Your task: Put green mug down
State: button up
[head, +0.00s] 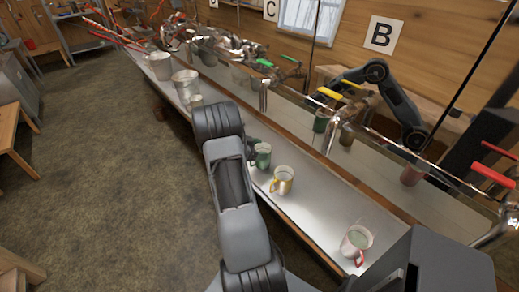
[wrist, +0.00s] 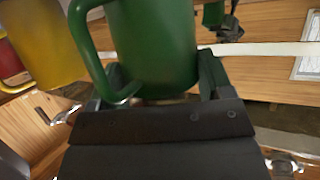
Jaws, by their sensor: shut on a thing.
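The green mug (head: 262,156) is at the metal ledge, just right of my arm in the head view. In the wrist view the green mug (wrist: 152,45) fills the top middle, with its handle to the left. My gripper (wrist: 160,82) is shut on it, one finger on each side. My gripper is hidden behind my arm in the head view. The mug looks upright in the head view; I cannot tell whether its base touches the ledge.
A yellow-handled mug (head: 283,180) stands close by on the ledge (head: 315,210), and a red-handled mug (head: 356,241) farther along. Pale pails (head: 186,87) stand at the far end. The shiny evaporator wall (head: 365,165) runs behind, with yellow-handled (head: 330,93) and red-handled (head: 493,175) valves.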

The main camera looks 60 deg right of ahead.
jog(key=shift+f+b, duration=0.2)
jog(key=shift+b, duration=0.2)
jog(key=o, duration=1.2)
jog(key=shift+r, duration=0.15)
